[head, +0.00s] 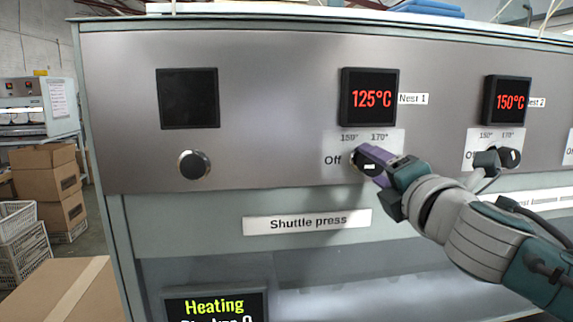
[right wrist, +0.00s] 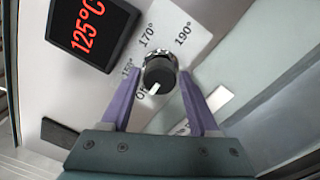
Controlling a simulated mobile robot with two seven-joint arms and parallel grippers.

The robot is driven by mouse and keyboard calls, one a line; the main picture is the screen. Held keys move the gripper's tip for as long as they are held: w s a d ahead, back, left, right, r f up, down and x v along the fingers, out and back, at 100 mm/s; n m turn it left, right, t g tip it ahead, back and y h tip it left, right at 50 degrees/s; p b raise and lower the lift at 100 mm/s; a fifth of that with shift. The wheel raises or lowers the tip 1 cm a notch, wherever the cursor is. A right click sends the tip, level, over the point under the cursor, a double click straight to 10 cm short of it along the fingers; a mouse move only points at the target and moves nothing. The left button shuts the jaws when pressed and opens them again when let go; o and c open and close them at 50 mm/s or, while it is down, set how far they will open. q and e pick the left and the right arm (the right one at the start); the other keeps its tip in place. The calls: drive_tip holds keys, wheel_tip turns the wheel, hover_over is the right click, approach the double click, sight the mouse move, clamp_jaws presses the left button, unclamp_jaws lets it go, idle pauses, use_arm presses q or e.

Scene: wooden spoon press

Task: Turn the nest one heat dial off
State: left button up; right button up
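The nest one heat dial (right wrist: 160,73) is a round black knob with a white pointer mark, on a white scale plate. In the right wrist view its mark points toward the Off label, at the lower left of the dial. My right gripper (head: 362,163) is in front of the dial and hides most of it in the head view. In the right wrist view the two purple fingers of the right gripper (right wrist: 161,76) are on either side of the dial, apart, with a narrow gap at each side; contact is hard to tell. My left gripper is not in view.
The Nest 1 display (head: 370,97) above the dial reads 125°C. The Nest 2 display (head: 506,100) reads 150°C, with its own dial (head: 509,158) below, close to my right arm. Another black knob (head: 194,165) sits left on the panel. A lower screen (head: 214,306) reads Heating.

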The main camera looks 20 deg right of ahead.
drive_tip(key=shift+o, duration=1.3)
drive_tip(key=b+v, duration=0.2)
drive_tip(key=v, duration=0.8)
